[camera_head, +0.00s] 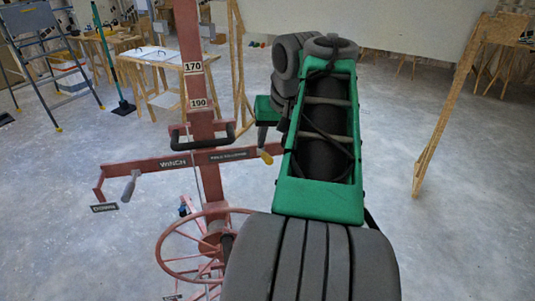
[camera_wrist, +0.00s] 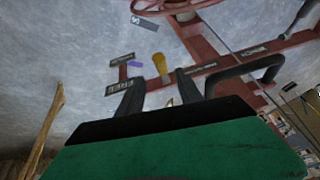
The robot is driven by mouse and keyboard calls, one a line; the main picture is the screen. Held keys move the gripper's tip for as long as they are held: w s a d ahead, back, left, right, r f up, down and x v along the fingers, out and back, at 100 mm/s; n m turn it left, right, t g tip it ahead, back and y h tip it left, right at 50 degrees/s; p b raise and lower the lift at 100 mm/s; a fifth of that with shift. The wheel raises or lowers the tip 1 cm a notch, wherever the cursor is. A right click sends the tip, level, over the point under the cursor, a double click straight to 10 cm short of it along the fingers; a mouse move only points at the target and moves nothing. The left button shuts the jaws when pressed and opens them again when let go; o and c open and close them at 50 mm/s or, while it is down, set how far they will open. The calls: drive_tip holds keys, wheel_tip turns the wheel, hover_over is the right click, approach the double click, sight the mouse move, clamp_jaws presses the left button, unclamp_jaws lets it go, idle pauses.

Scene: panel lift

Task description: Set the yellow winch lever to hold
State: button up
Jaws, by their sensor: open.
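The yellow winch lever (camera_head: 265,157) shows at the right end of the red crossbar, left of my forearm. In the wrist view the yellow lever (camera_wrist: 161,63) appears just beyond my gripper (camera_wrist: 158,76), between its two dark fingertips. The fingers are apart and hold nothing. I cannot tell whether they touch the lever. A dark plate that seems to read FREE (camera_wrist: 119,87), upside down, is by the left finger. Another small plate (camera_wrist: 122,60) is farther up, too small to read.
The red mast (camera_head: 197,75) stands left of my arm with a black handle (camera_head: 190,139) on it. A red spoked wheel (camera_head: 170,262) is below. A grey-handled lever (camera_head: 130,187) hangs at the crossbar's left. Wooden supports (camera_head: 450,110) stand right. Floor at lower right is clear.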

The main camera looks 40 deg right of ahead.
sight(268, 155)
drive_tip(key=b+x, duration=0.1)
drive_tip(key=x, duration=0.6)
drive_tip(key=shift+w+a+f, duration=0.1)
drive_tip(key=shift+a+f, duration=0.05)
drive_tip(key=shift+f, duration=0.05)
clamp_jaws()
idle(1.0)
